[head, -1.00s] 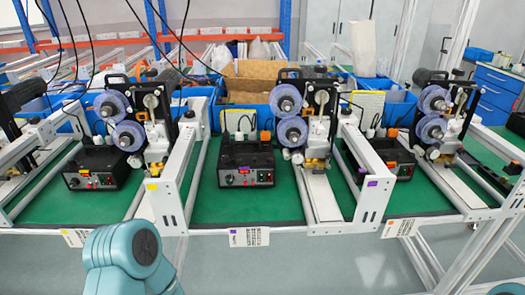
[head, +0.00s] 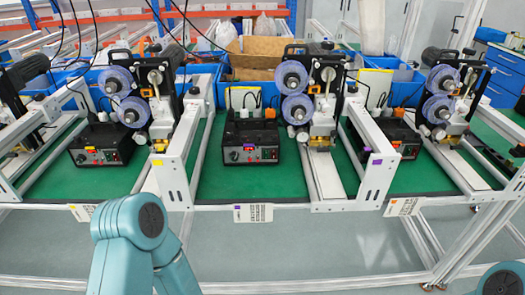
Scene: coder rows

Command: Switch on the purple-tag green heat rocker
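The middle station carries a label (head: 253,213) with a purple mark on the front rail, and a black control box (head: 251,142) stands on its green mat. The box's front panel (head: 250,154) has a knob at the left and small red and green controls; which is the heat rocker, and its position, is too small to tell. A purple tag (head: 376,161) is on the white frame at the right of this station. Neither gripper shows. Teal links of my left arm rise at the bottom left, well short of the box, and a bit of my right arm shows at the bottom right corner.
Similar control boxes stand at the left (head: 103,144) and right (head: 398,137). White frames (head: 178,172) divide the stations. A machine with purple rolls (head: 296,108) stands right of the middle box. The floor (head: 300,250) before the bench is clear.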

